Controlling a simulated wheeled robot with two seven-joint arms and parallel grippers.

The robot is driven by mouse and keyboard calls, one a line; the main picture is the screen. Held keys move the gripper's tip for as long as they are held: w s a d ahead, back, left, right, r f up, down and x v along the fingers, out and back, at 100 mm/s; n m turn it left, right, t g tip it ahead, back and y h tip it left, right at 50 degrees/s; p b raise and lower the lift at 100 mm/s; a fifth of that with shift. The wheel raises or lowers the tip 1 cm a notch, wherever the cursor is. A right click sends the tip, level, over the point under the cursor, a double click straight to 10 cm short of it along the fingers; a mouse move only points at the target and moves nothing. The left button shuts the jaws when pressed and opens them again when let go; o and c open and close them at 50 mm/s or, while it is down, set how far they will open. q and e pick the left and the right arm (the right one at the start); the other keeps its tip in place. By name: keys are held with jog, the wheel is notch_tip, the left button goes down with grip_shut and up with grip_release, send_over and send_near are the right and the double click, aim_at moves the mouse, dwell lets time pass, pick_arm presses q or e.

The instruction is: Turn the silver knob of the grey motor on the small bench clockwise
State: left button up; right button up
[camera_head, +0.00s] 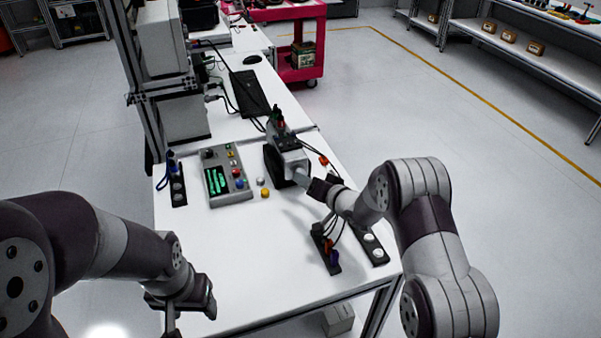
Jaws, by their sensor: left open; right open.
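The grey motor (292,158) with its black mount stands on the white bench (250,284), right of the control box. My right gripper (306,181) is at the motor's front face, its fingers pointing at the place of the knob. The silver knob is hidden or too small to make out behind the fingers, so I cannot tell whether they touch it. The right jaws are open. My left gripper (190,312) is open and empty at the bench's front left, well away from the motor.
A control box (228,177) with a green-lit screen and coloured buttons sits left of the motor. Loose yellow (265,193) and white buttons lie between them. Black connector strips (326,250) with cables lie right of centre. The front middle of the bench is clear.

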jog(key=w, duration=0.2)
jog(key=w+a+f, duration=0.1)
jog(key=shift+f, duration=0.1)
jog(key=shift+w+a, duration=0.1)
jog(key=shift+w, duration=0.15)
jog(key=shift+a, duration=0.3)
pick_arm(q)
jog(key=shift+w+d+r, duration=0.1)
jog(key=shift+d+r, duration=0.05)
jog(key=shift+r, duration=0.15)
pick_arm(e)
jog(key=shift+w, duration=0.1)
jog(key=shift+f, duration=0.1)
jog(key=c, duration=1)
pick_arm(q)
jog(key=shift+w, duration=0.1)
pick_arm(e)
jog(key=shift+c, duration=0.2)
jog(key=shift+d, duration=0.1)
